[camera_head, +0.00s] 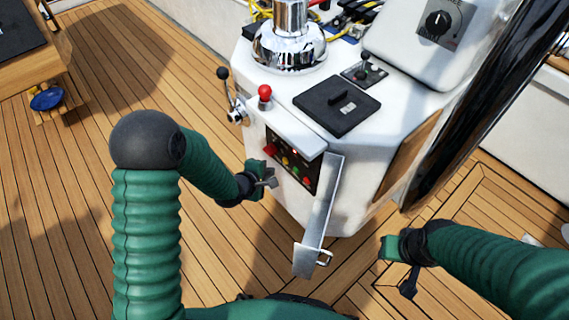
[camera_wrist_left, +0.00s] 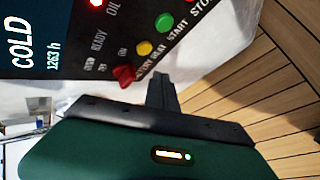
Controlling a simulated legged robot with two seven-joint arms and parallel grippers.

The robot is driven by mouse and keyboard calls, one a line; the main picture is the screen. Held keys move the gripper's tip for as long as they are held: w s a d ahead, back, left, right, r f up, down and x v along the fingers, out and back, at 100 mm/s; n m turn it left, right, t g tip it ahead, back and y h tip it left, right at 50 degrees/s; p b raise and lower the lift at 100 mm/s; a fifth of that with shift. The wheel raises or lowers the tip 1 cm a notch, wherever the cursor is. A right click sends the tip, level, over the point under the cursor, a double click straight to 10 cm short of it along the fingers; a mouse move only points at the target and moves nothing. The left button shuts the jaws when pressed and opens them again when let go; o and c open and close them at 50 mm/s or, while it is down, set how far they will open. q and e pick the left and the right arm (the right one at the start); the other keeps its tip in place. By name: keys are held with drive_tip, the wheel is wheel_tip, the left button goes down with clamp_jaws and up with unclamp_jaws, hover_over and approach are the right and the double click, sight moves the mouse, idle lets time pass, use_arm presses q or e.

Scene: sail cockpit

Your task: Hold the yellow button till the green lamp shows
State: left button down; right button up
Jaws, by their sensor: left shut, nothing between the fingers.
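The yellow button (camera_head: 285,161) is on the black control panel (camera_head: 291,178) on the side of the white console. It shows larger in the left wrist view (camera_wrist_left: 144,47), between a red knob and a green button. My left gripper (camera_head: 270,182) is shut and empty, close in front of the panel. Its fingertips (camera_wrist_left: 160,82) point at the panel just below the yellow button in the wrist view; contact is not visible. A red lamp (camera_wrist_left: 96,3) is lit by the OIL label. No lit green lamp shows. My right gripper (camera_head: 396,263) is over the deck, away from the panel; its fingers are unclear.
A metal flap (camera_head: 318,215) with a latch hangs along the panel's right side. A red-knobbed lever (camera_head: 265,93) and a black-knobbed lever (camera_head: 224,75) stick out above. The green button (camera_wrist_left: 164,22) and red knob (camera_wrist_left: 123,75) sit close to the yellow one.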

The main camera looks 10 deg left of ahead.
sight(286, 161)
use_arm(q)
drive_tip(key=shift+w+d, duration=0.9)
drive_tip(key=shift+w, duration=0.1)
drive_tip(key=shift+a, duration=0.15)
drive_tip(key=shift+w+r, duration=0.1)
idle(1.1)
drive_tip(key=shift+w+d+p, duration=0.2)
drive_tip(key=shift+d+p, duration=0.1)
drive_tip(key=shift+w+d, duration=0.3)
drive_tip(key=shift+w, duration=0.1)
idle(3.9)
